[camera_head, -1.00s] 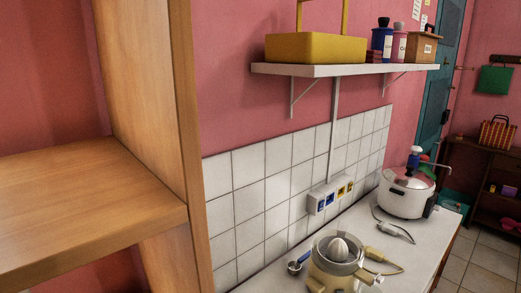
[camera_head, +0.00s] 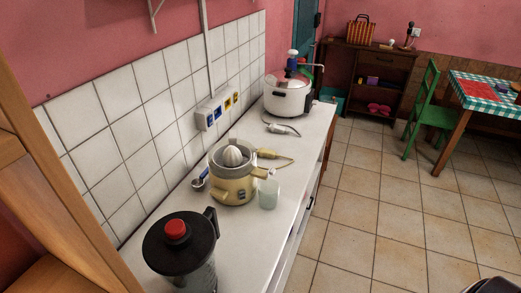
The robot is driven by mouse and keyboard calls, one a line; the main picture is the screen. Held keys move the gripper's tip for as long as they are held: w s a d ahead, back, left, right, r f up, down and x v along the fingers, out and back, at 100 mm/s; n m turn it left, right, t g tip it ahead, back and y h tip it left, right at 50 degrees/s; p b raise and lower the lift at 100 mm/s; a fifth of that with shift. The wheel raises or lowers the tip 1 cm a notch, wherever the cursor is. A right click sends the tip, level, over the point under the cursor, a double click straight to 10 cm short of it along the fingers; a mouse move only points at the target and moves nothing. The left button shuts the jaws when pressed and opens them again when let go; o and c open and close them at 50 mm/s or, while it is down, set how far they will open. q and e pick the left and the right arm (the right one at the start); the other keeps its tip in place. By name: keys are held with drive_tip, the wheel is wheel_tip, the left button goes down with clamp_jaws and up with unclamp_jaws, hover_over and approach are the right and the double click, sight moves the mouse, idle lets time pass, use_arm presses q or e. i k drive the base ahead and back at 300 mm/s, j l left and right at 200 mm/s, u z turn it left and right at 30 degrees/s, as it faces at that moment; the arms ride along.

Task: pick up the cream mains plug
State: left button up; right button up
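The cream mains plug (camera_head: 267,153) lies on the white counter (camera_head: 262,215), just behind the cream citrus juicer (camera_head: 234,188), with its cord curving round on the right. A second, whiter plug (camera_head: 279,129) lies farther back, in front of the white rice cooker (camera_head: 288,99).
A blender jug with a dark lid and red cap (camera_head: 176,229) stands at the counter's near end. Wall sockets (camera_head: 209,115) are on the tiles. The tiled floor (camera_head: 385,220) right of the counter is largely open.

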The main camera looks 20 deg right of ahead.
sight(262, 152)
drive_tip(key=k, duration=0.25)
drive_tip(key=k+u, duration=0.15)
drive_tip(key=u, duration=0.2)
drive_tip(key=k+u, duration=0.1)
drive_tip(key=u, duration=0.25)
drive_tip(key=k+j+u, duration=0.1)
drive_tip(key=u, duration=0.2)
drive_tip(key=l+u, duration=0.4)
drive_tip(key=l, duration=1.8)
drive_tip(key=i, duration=0.05)
